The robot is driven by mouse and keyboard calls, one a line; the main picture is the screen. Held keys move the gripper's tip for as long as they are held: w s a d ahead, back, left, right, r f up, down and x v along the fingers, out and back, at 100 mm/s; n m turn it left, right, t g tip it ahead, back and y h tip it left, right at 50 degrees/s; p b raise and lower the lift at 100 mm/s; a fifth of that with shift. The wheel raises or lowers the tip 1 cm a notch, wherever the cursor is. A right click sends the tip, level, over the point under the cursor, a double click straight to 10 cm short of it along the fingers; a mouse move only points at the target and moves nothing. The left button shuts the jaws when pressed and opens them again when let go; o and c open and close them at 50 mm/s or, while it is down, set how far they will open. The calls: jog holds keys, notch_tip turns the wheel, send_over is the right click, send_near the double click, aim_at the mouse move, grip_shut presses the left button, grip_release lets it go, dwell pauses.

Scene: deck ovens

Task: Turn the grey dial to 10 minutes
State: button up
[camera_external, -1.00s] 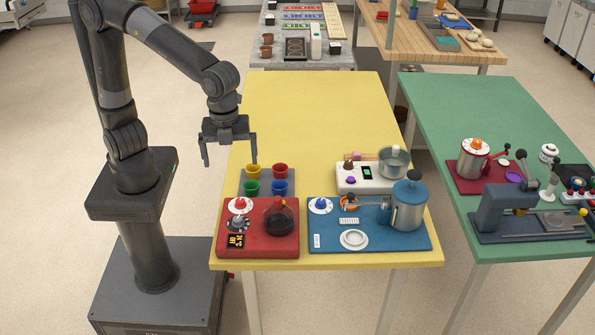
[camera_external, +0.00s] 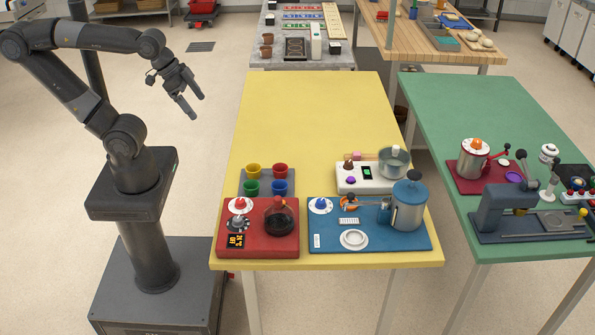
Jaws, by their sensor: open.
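The grey dial (camera_external: 238,224) is on the left part of the red appliance (camera_external: 262,248), at the front left of the yellow table. A small dark display (camera_external: 236,241) with orange characters lies just below it, too small to read surely. A white dial with a red knob (camera_external: 239,205) is just behind the grey dial. The grey dial's pointer is too small to read. My gripper (camera_external: 198,107) is open and empty, in the air left of the yellow table, well away from the dial.
A dark round pot (camera_external: 279,222) stands right of the dial on the red appliance. Several coloured cups on a grey tray (camera_external: 268,175) stand behind it. A blue appliance (camera_external: 335,245) is to the right. The back of the yellow table (camera_external: 310,110) is clear.

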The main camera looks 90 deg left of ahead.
jog(key=c, duration=0.4)
jog(key=shift+w+d+f, duration=0.1)
jog(key=shift+w, duration=0.1)
jog(key=shift+c, duration=0.9)
jog(key=w+d, duration=0.1)
jog(key=w, duration=0.1)
jog(key=w+d+f+m+g+y, duration=0.1)
jog(key=d, duration=0.1)
jog(key=w+d+f+m+g, duration=0.1)
jog(key=w+d, duration=0.1)
jog(key=shift+w+f, duration=0.15)
jog(key=shift+w, duration=0.15)
jog(key=c, duration=0.3)
jog(key=m+g+h, duration=0.1)
jog(key=m+g, duration=0.3)
jog(key=m, duration=0.3)
send_near(237, 218)
notch_tip(237, 218, down, 9)
jog(key=shift+s+r, duration=0.1)
jog(key=shift+r, duration=0.05)
jog(key=shift+c, duration=0.3)
jog(key=c, duration=0.9)
